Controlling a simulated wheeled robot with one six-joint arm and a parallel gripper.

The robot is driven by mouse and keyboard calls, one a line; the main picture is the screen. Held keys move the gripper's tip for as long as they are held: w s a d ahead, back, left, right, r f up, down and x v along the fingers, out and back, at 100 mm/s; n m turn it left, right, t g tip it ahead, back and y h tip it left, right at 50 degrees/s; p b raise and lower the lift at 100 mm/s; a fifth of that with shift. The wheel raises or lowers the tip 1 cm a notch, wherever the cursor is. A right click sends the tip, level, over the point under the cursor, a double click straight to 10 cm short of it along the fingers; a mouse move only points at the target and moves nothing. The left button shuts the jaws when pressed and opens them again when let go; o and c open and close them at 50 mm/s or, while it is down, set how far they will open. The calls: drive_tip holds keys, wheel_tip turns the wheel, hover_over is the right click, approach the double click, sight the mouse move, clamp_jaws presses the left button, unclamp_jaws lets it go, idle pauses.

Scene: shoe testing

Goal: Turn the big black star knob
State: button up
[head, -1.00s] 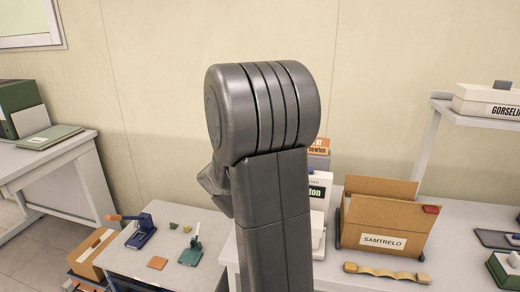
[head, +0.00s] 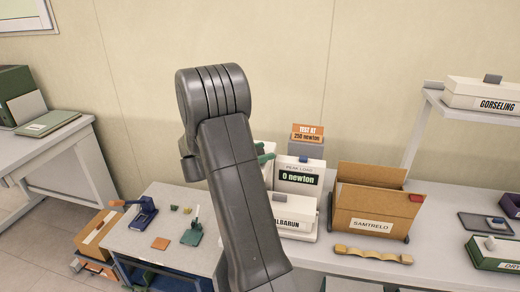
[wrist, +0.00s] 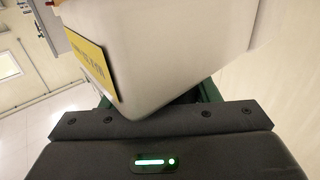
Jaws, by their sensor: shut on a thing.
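The big black star knob cannot be made out in either view. The white test machine (head: 295,209) stands on the bench behind and right of my arm, its display reading "0 newton". In the wrist view a pale housing (wrist: 170,50) with a yellow label fills the space in front of my gripper (wrist: 157,98) and covers most of the fingers. Green finger parts show at both sides of it. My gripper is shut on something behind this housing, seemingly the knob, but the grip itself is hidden. In the head view a green part shows beside the machine's left side.
An orange sign (head: 307,133) reads "TEST AT 250 newton". A cardboard box (head: 372,205) stands right of the machine, with a wavy tan piece (head: 373,255) before it. A lower side table (head: 150,263) with small tools is at left. A shelf (head: 470,112) is at right.

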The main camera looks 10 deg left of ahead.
drive_tip(key=shift+r+m+g+h, duration=0.1)
drive_tip(key=shift+m+g+h, duration=0.3)
drive_tip(key=shift+g, duration=0.1)
drive_tip(key=o, duration=1)
drive_tip(key=shift+s+a, duration=0.15)
drive_tip(key=shift+a, duration=0.05)
drive_tip(key=b+v, duration=0.2)
drive_tip(key=v, duration=1.1)
drive_tip(key=shift+b, duration=0.3)
drive_tip(key=shift+s, duration=0.1)
